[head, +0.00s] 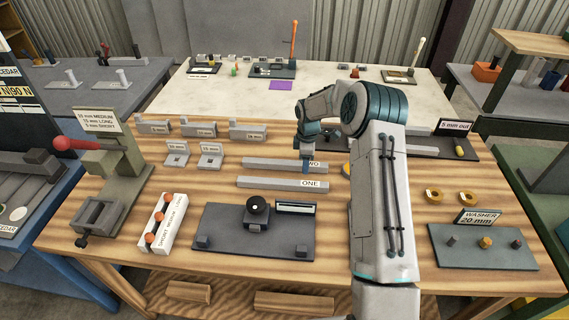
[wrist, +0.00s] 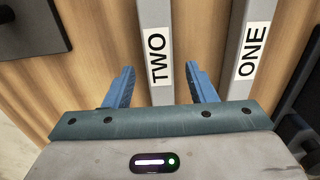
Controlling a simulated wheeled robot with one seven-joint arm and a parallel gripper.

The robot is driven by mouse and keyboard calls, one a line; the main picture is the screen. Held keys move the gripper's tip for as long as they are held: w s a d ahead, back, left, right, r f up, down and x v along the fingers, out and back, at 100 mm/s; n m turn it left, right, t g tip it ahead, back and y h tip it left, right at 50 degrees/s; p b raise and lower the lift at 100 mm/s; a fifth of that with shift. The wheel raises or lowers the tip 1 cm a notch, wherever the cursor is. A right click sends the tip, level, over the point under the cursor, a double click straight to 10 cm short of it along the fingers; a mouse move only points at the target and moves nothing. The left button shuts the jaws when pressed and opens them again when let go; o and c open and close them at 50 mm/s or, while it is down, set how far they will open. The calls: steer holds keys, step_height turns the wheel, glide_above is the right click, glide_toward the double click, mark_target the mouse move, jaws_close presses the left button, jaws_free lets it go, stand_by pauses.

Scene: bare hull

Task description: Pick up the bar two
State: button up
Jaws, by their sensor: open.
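Bar two (head: 272,164) is a long grey bar with a white label reading TWO, lying flat on the wooden bench in the head view. In the wrist view bar two (wrist: 156,32) runs up the picture between the two blue fingers. My gripper (wrist: 160,82) is open, one finger on each side of the bar near its label, with gaps on both sides. In the head view my gripper (head: 307,160) is over the bar's right end and partly hides the label. Bar one (head: 270,182), labelled ONE, lies parallel in front; it also shows in the wrist view (wrist: 234,30), right of the right finger.
A dark plate with a gauge (head: 215,240) lies in front of bar one. Two small grey brackets (head: 210,156) stand left of the bars. A dark tray with a 5 mm sign (head: 425,145) lies to the right, partly behind my arm. Bare wood separates the two bars.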

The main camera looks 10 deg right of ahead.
jaws_close()
steer(key=shift+r, duration=0.1)
